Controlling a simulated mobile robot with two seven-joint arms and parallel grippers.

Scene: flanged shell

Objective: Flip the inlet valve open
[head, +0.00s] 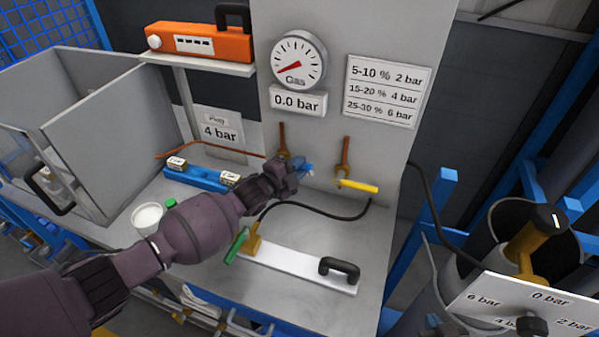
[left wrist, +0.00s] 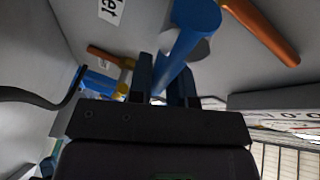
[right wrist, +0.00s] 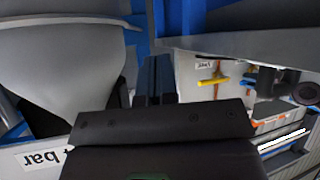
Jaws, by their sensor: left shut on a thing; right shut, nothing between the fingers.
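The blue handle (head: 307,171) of the inlet valve sits low on the grey panel, below a copper pipe (head: 283,140). It is largely hidden behind my left gripper (head: 291,172) in the head view. In the left wrist view the blue handle (left wrist: 190,32) runs down between the fingers of my left gripper (left wrist: 167,80), which is shut on it. Part of a label ending in "let" (left wrist: 111,10) shows beside it. My right gripper (right wrist: 155,78) is shut and empty in the right wrist view, away from the panel; the head view does not show it.
A yellow valve handle (head: 358,187) is right of the blue one. The gauge (head: 298,60) reads 0.0 bar. A white plate (head: 290,264) with a black handle, a blue block (head: 195,176) and a white cup (head: 147,216) are on the bench. A cylinder (head: 505,240) stands at right.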

